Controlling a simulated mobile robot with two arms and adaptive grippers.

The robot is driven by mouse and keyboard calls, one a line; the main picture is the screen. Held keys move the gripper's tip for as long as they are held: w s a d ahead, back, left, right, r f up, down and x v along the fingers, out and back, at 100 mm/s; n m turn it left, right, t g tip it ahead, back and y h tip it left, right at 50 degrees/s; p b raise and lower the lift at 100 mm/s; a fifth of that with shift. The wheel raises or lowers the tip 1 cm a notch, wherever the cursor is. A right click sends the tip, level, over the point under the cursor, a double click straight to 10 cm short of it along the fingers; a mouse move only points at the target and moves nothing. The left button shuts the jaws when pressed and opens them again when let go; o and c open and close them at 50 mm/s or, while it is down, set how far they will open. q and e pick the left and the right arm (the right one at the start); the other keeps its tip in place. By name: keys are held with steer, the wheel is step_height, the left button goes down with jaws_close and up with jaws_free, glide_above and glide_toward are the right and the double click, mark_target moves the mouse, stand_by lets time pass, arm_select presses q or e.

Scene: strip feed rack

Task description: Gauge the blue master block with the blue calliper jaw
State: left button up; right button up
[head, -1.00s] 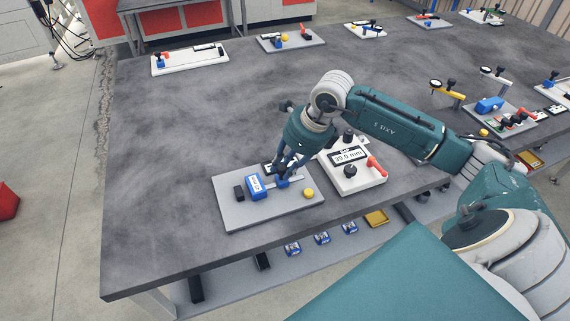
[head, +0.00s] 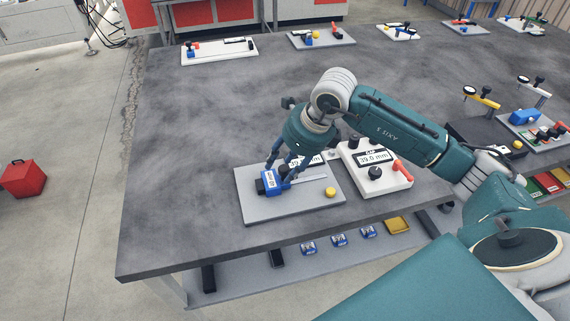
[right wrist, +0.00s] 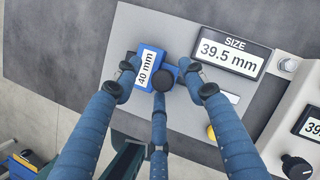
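The blue master block (head: 268,181), labelled 40 mm, sits on a grey gauge plate (head: 262,213). It also shows in the right wrist view (right wrist: 147,70). The blue calliper jaw, with a black knob (right wrist: 165,77), is right beside the block; I see no clear gap. My right gripper (head: 281,168) is low over both. In the right wrist view its fingers (right wrist: 160,72) are bent inward around the block and jaw. Whether they press on anything is unclear. The fingers partly hide the jaw. My left gripper is not in view.
A white box (head: 374,188) right of the plate reads GAP 39.0 mm. A SIZE display (right wrist: 230,52) on the plate reads 39.5 mm. A yellow button (head: 330,192) is at the plate's right. The table left of the plate is clear.

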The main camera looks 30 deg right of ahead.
steer(key=shift+s, duration=0.1)
steer(key=shift+s+d+r, duration=0.1)
steer(key=shift+d+r, duration=0.05)
steer(key=shift+r, duration=0.15)
steer(key=v, duration=1.1)
steer(key=shift+r, duration=0.2)
stand_by(0.4)
